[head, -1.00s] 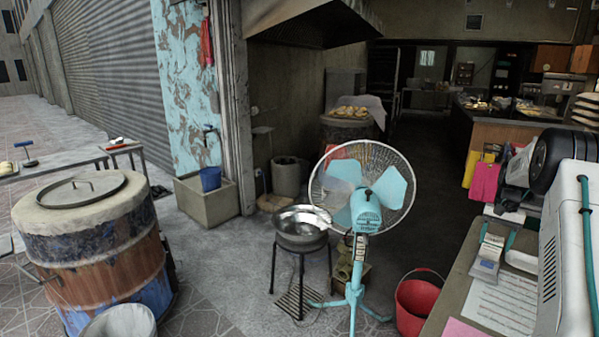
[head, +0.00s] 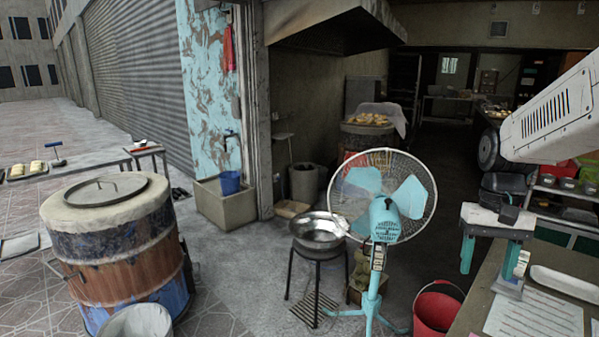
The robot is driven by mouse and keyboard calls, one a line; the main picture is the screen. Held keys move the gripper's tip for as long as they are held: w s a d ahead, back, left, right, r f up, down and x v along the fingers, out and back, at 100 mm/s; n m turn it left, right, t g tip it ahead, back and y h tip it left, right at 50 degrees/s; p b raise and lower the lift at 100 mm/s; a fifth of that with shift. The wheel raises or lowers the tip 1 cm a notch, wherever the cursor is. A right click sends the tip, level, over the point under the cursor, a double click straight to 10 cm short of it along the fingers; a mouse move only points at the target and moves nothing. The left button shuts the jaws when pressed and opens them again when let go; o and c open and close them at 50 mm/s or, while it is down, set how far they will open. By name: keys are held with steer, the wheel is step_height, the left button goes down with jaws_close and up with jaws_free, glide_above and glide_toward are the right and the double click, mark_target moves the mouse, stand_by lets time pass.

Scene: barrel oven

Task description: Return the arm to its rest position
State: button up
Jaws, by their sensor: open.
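My white arm link (head: 555,112) comes in from the upper right in the head view. Below it, my gripper (head: 490,272) hangs with a pale body and two teal fingers. The fingers are spread apart, pointing down, and nothing shows between them. The gripper appears over or beside the near edge of the counter (head: 480,318) at the lower right. Its height above the counter is hard to judge. Part of my arm runs out of the picture at the right.
A teal fan (head: 384,215) stands left of my gripper, near a red bucket (head: 437,308). The counter holds a printed sheet (head: 535,318) and a white tray (head: 568,284). A metal bowl (head: 318,230) on a stand and a barrel oven (head: 118,262) are farther left.

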steer(key=s+a+r+n+t, duration=0.3)
steer(key=s+a, duration=0.9)
steer(key=s, duration=0.4)
steer(key=shift+a+r+n+h, duration=0.2)
steer(key=shift+n+h, duration=0.2)
steer(key=shift+n, duration=0.2)
